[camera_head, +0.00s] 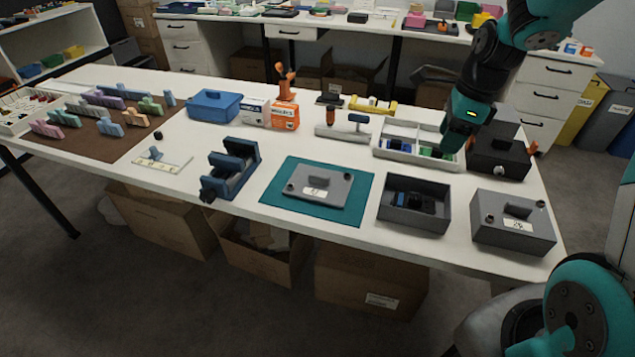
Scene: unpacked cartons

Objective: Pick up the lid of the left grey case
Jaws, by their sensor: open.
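An open grey case (384,212) stands near the front edge of the white table, with dark items inside. A flat grey lid (340,196) with a raised handle, a white label and small dark corner knobs lies on a teal mat (283,205), left of that case and apart from it. A second grey case (512,239) stands to the right, closed by its own handled, labelled lid (518,210). My gripper (450,147) is open, over the back right of the table near a white divided tray, away from both lids. Its fingertips are hard to make out.
The white divided tray (395,153) and a black box (495,165) stand behind the cases. A blue clamp-like holder (232,170) stands left of the mat. A blue box (214,106) and orange carton (286,117) are farther back. Bare table surrounds the mat.

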